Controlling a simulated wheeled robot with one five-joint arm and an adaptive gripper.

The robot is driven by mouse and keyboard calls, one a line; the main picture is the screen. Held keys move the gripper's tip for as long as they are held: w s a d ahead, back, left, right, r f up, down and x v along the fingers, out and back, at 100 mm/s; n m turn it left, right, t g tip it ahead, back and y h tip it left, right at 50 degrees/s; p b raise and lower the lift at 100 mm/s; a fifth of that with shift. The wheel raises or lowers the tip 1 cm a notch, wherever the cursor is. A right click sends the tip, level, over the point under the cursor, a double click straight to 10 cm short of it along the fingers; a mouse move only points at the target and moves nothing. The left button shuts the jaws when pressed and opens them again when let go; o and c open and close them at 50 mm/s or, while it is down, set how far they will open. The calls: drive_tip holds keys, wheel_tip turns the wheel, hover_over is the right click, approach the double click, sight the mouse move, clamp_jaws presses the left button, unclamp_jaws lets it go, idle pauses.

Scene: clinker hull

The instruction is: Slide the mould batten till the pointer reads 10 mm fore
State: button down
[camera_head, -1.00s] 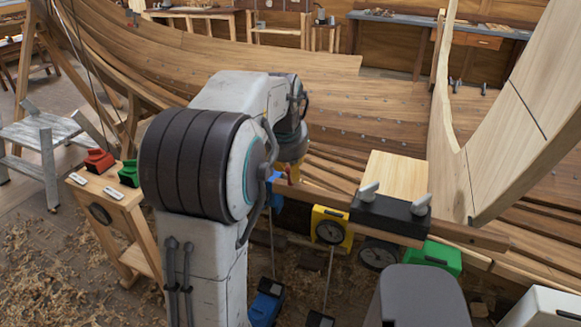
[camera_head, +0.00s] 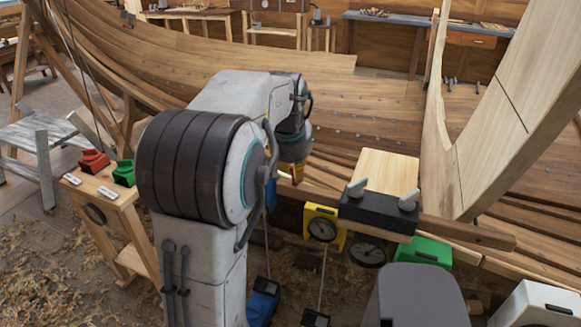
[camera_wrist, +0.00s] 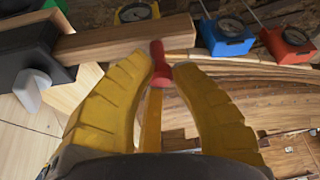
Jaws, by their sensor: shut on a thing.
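The mould batten (camera_head: 470,232) is a brown wooden bar that passes through a black clamp block (camera_head: 378,212) with two pale levers. It also shows in the wrist view (camera_wrist: 110,42), where its near end stands out beyond the block. A red handle (camera_wrist: 158,68) stands at the batten near that end. In the head view my arm hides most of the gripper and that end of the batten. I cannot make out any pointer or its reading.
A yellow dial gauge (camera_head: 323,228) hangs below the batten, with a dark dial (camera_head: 367,251) and a green box (camera_head: 425,251) to its right. The wrist view shows a blue gauge (camera_wrist: 229,38) and a red gauge (camera_wrist: 288,44). Hull planking (camera_head: 370,120) lies behind.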

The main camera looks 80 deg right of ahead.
drive_tip(key=shift+w+f, duration=0.1)
drive_tip(key=shift+w, duration=0.15)
drive_tip(key=c, duration=1)
unclamp_jaws()
drive_tip(key=shift+d, duration=0.15)
drive_tip(key=shift+c, duration=0.2)
drive_tip(key=v, duration=1.2)
drive_tip(key=shift+d, duration=0.15)
